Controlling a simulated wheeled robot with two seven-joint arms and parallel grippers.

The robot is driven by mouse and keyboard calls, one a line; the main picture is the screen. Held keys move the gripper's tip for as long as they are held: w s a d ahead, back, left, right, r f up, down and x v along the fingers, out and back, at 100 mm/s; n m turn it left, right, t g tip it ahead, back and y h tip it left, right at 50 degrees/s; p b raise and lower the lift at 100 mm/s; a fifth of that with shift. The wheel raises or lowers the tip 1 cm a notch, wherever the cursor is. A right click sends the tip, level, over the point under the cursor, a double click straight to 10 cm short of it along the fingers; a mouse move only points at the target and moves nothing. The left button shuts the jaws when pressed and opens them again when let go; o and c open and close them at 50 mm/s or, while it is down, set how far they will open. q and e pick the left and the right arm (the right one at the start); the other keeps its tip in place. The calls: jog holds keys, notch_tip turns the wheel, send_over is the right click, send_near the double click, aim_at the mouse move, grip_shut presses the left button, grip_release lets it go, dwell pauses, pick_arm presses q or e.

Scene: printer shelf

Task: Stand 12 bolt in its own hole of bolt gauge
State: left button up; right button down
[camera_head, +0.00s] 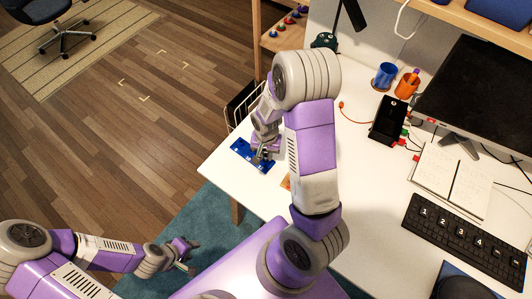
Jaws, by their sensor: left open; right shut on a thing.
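The bolt gauge (240,148) is a blue plate with small pale markings, lying flat on the left end of the white desk. My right gripper (261,158) points down over the gauge's right part and covers some of it. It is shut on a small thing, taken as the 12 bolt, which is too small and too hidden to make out. I cannot tell whether the bolt is in a hole or above one. My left gripper (188,254) is open and empty, low at the left, away from the desk.
A wire basket (243,103) stands just behind the gauge. An orange item (286,183) is half hidden by my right arm.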

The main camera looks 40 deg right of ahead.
aim_at(266, 155)
jog(key=c, duration=1.5)
grip_release()
jog(key=shift+f, duration=0.2)
jog(key=o, duration=0.5)
jog(key=shift+c, duration=0.2)
jog(key=shift+r, duration=0.1)
notch_tip(266, 155, up, 12)
jog(key=p, duration=0.3)
jog(key=shift+r, duration=0.15)
